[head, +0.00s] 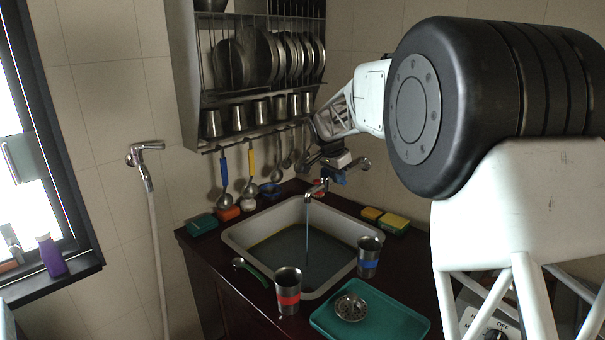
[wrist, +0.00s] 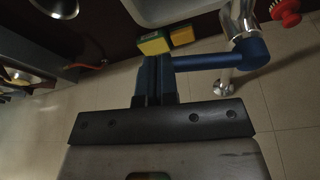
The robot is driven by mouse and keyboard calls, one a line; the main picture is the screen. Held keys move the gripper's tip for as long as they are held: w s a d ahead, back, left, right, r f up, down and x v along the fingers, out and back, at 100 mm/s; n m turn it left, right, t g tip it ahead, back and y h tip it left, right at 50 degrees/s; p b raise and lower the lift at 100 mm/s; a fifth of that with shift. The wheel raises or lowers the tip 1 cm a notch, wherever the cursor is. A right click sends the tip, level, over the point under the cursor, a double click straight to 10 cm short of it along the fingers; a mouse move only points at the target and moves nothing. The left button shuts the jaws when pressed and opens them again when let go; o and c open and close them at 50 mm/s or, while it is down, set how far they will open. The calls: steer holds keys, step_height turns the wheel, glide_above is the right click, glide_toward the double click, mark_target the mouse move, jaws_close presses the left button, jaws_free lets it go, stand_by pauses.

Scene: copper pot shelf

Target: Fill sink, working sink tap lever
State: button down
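The steel sink (head: 240,243) is set in the dark counter, with a dark, flat water-like surface (head: 300,255) inside. The tap (head: 318,187) stands at its back right, and a thin stream of water falls from its spout into the basin. The blue tap lever (head: 341,177) is beside my gripper (head: 328,163). In the wrist view, the blue lever (wrist: 208,62) reaches left from the tap body to my gripper's fingers (wrist: 153,75). The fingers look close together, side by side at the lever's end. I cannot tell whether they grip it or only touch it.
Yellow and green sponges (head: 385,220) lie right of the sink. Steel cups with red (head: 288,293) and blue (head: 369,258) bands and a teal tray (head: 400,322) stand at the front. A dish rack (head: 265,70) hangs above the sink, with ladles below it.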

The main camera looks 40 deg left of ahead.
steer(key=shift+w+d+f+n, duration=0.1)
steer(key=shift+w+d+n, duration=0.15)
steer(key=shift+w, duration=0.25)
steer(key=shift+w+d+n, duration=0.15)
steer(key=shift+w+n, duration=0.1)
steer(key=shift+w, duration=0.35)
steer(key=s+r, duration=0.7)
steer(key=r, duration=0.3)
steer(key=shift+r, duration=0.3)
steer(key=shift+a, duration=0.1)
steer(key=shift+a, duration=0.1)
